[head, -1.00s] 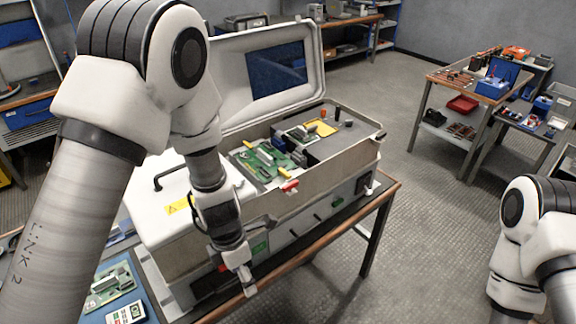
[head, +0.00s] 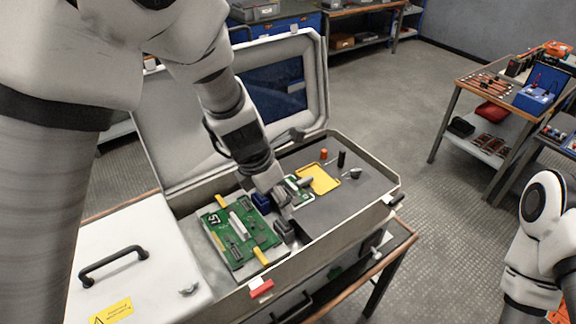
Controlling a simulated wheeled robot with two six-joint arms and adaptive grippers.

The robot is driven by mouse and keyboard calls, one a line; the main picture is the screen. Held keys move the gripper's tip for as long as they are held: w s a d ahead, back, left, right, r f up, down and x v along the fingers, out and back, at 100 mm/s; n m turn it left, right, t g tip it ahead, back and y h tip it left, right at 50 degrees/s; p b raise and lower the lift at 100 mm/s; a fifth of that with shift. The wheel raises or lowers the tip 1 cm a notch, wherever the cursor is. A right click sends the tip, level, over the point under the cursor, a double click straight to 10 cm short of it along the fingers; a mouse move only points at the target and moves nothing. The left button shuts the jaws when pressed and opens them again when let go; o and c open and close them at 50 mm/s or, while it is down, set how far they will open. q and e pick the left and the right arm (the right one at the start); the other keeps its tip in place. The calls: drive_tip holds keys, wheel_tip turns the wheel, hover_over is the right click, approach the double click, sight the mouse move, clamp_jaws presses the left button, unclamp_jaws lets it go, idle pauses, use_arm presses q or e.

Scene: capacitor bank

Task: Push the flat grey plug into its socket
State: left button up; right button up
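My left gripper (head: 284,208) points down into the open case (head: 350,218), at the right edge of a green circuit board (head: 225,238). Its fingers are small and partly hidden, so I cannot tell whether they are open or shut. A dark grey block (head: 285,232) stands just below the fingertips in the picture, and a dark blue block (head: 262,203) is just left of them. I cannot tell for certain which piece is the flat grey plug or which is its socket. My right gripper is out of view; only its arm shows at the right.
Yellow clips (head: 261,256) hold the board's edges. Right of the gripper are a small board (head: 306,196), a yellow tray (head: 325,181) and upright orange (head: 324,154) and black (head: 341,159) pieces. The open lid (head: 160,130) stands behind. A red latch (head: 262,288) sits on the front rim.

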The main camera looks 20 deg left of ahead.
sight(283, 219)
use_arm(q)
drive_tip(key=shift+w+f, duration=0.1)
drive_tip(key=shift+f, duration=0.3)
drive_tip(key=s+f, duration=0.1)
drive_tip(key=s+d+f+b, duration=0.1)
drive_tip(key=f, duration=0.1)
drive_tip(key=shift+s, duration=0.15)
drive_tip(key=w+f, duration=0.1)
drive_tip(key=w+f+b, duration=0.1)
drive_tip(key=f, duration=0.1)
drive_tip(key=shift+w+d, duration=0.2)
drive_tip(key=shift+s+r, duration=0.1)
drive_tip(key=shift+s, duration=0.1)
drive_tip(key=shift+s+r, duration=0.15)
drive_tip(key=shift+s, duration=0.05)
drive_tip(key=c, duration=0.3)
drive_tip(key=shift+s, duration=0.1)
drive_tip(key=c, duration=0.6)
clamp_jaws()
drive_tip(key=shift+o, duration=0.8)
unclamp_jaws()
clamp_jaws()
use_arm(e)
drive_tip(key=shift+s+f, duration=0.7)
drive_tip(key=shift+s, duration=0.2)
